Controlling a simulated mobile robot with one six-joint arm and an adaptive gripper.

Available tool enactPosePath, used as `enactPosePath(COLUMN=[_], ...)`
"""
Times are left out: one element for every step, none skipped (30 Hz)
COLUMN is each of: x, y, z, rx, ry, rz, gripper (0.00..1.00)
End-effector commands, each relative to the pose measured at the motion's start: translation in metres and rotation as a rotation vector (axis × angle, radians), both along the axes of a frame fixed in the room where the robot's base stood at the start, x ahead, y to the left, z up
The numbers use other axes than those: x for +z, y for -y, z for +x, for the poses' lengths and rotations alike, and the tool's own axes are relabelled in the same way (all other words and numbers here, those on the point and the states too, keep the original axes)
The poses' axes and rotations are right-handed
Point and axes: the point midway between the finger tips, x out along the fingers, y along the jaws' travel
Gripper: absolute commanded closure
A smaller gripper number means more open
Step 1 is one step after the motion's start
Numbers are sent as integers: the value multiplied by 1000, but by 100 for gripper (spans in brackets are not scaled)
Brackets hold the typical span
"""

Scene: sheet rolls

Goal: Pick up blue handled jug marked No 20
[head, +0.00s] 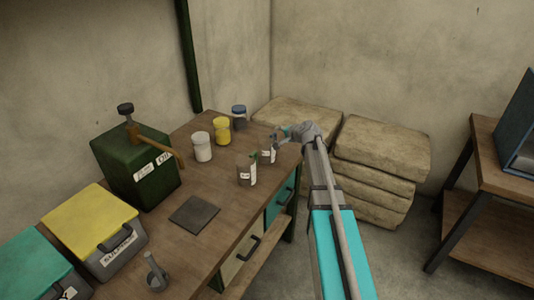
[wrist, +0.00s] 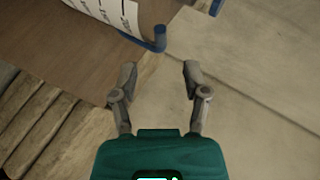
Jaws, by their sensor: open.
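The blue handled jug shows at the top of the wrist view, cut off by the frame edge. Its white label (wrist: 112,12) carries dark print too partial to read as a number, and its blue handle (wrist: 157,40) points toward my gripper. In the head view the jug (head: 268,157) stands near the table's right end, partly hidden by my gripper (head: 279,137). My gripper is open and empty in the wrist view (wrist: 159,74). The handle lies just beyond the gap between the fingertips, apart from them.
A green handled jug (head: 246,173) stands close to the left of the blue handled one on the wooden table (head: 215,225). White (head: 202,147), yellow (head: 222,131) and dark blue-lidded (head: 239,117) jars stand behind. Stacked sacks (head: 375,165) lie beyond the table's right edge.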

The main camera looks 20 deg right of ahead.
Motion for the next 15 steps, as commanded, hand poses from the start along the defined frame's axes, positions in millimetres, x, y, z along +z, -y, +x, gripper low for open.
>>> enactPosePath(x=[-4, -5, -6, -6, -6, -6, -6, -5, -5, -5, -5, -5, -5, -5, -5], y=[-1, -2, -2, -2, -3, -3, -3, -3, -3, -3, -3, -3, -3, -3, -3], z=[5, 6, 8, 9, 9, 9, 9, 9, 9, 9, 9, 9, 9, 9, 9], rx=[1, 1, 1, 0, -1, -1, -1, -1, -1, -1, -1, -1, -1, -1, 0], ry=[0, 0, 0, 0, 0, 0, 0, 0, 0, 0, 0, 0, 0, 0, 0], rz=[-1, -1, -1, 0, 0, 0, 0, 0, 0, 0, 0, 0, 0, 0, 0], gripper=[40, 40, 40, 40, 40, 40, 40, 40, 40, 40, 40, 40, 40, 40, 40])
